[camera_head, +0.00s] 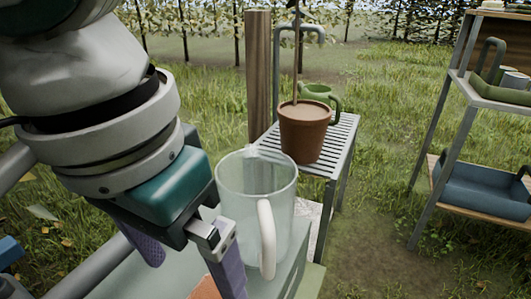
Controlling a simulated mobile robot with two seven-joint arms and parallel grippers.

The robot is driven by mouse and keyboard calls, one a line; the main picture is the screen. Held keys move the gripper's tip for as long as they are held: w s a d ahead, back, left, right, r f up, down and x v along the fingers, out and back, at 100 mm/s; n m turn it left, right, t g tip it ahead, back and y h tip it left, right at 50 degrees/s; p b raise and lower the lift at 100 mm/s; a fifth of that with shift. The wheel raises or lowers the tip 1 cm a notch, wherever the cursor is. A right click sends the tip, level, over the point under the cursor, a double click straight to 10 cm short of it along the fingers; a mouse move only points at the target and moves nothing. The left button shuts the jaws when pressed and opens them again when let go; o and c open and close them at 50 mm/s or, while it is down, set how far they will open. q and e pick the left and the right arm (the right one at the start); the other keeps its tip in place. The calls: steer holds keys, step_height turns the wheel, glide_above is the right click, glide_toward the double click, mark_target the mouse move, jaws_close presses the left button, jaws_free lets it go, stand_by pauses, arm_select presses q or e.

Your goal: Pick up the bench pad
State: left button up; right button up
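No thing in view is clearly the bench pad. A small orange-brown patch (205,289) shows at the bottom edge, partly hidden by my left gripper; I cannot tell whether it is the pad. My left gripper (190,262) comes in from the upper left and points down over the pale work surface (120,281). Its two purple fingers are wide apart, with nothing visible held between them. The patch lies below, beside the right finger. My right gripper is not in view.
A clear pitcher (240,205) with a white handle stands close right of my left gripper. Behind it, a slatted bench (338,145) holds a brown pot (304,132) and a green can (318,92). A shelf rack (478,92) with a blue crate (480,190) stands right.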

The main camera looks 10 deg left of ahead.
mark_target(197, 292)
arm_select(q)
steer(key=f, duration=0.1)
steer(key=f+b, duration=0.1)
steer(key=f, duration=0.1)
steer(key=f+b, duration=0.1)
steer(key=f, duration=0.1)
steer(key=shift+w+a+f, duration=0.1)
steer(key=shift+w+f, duration=0.15)
steer(key=shift+w, duration=0.1)
step_height(197, 292, down, 5)
steer(key=shift+w+a+r+b, duration=0.1)
steer(key=shift+w+r+b, duration=0.05)
steer(key=shift+b, duration=1)
steer(key=shift+f, duration=0.3)
steer(key=shift+w, duration=0.1)
steer(key=c, duration=1.3)
steer(key=shift+o, duration=0.2)
steer(key=shift+r, duration=0.1)
